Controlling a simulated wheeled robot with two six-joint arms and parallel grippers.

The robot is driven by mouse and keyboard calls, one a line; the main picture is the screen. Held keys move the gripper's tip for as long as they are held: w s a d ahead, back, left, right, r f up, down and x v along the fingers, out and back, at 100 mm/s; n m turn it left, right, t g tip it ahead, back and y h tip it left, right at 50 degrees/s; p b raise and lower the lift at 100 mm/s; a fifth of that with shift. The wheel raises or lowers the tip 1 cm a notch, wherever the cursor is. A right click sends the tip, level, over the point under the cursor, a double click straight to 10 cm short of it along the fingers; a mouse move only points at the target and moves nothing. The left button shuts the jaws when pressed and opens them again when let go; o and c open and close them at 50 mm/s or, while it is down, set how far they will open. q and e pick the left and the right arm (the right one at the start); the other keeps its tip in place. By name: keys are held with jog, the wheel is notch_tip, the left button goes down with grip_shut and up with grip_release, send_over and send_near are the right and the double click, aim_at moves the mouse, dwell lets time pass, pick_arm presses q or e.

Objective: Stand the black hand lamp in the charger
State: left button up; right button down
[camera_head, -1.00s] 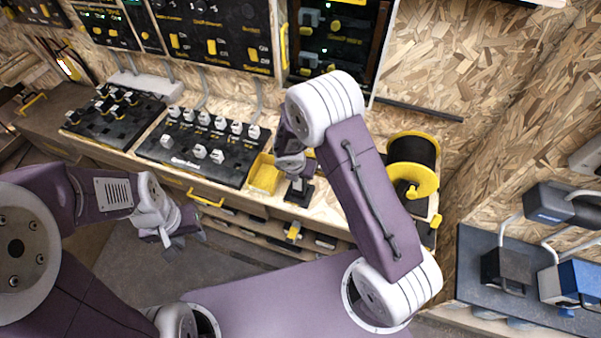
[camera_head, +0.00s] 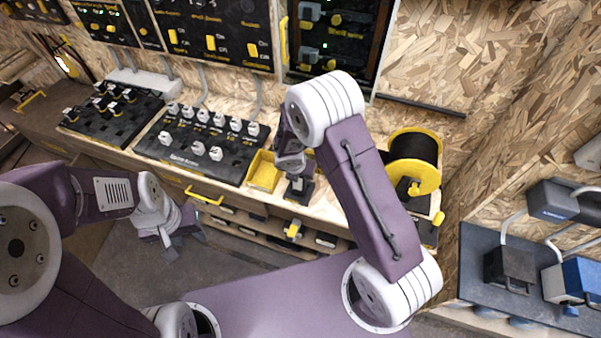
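My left gripper (camera_head: 183,242) hangs over the floor in front of the bench, its fingers apart with nothing between them. My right gripper (camera_head: 294,172) points down at the bench edge, partly hidden by its own wrist. A small black base with a grey upright part (camera_head: 299,190) is directly under its fingers; it may be the charger or the lamp, I cannot tell which. Whether the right fingers are closed on anything is hidden. I cannot make out a black hand lamp with certainty.
A yellow bin (camera_head: 263,172) is left of the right gripper. A black board with several white-topped pieces (camera_head: 190,160) and another black board (camera_head: 112,125) lie further left. A yellow-and-black reel (camera_head: 414,165) stands right of my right arm. Tools sit on a dark right-hand shelf (camera_head: 475,260).

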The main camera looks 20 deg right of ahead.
jog(key=shift+f, duration=0.1)
dwell(0.3)
jog(key=c, duration=0.8)
grip_release()
jog(key=shift+o, duration=0.2)
jog(key=o, duration=0.5)
notch_tip(320, 180, up, 9)
jog(key=p, duration=0.8)
jog(key=shift+p, duration=0.4)
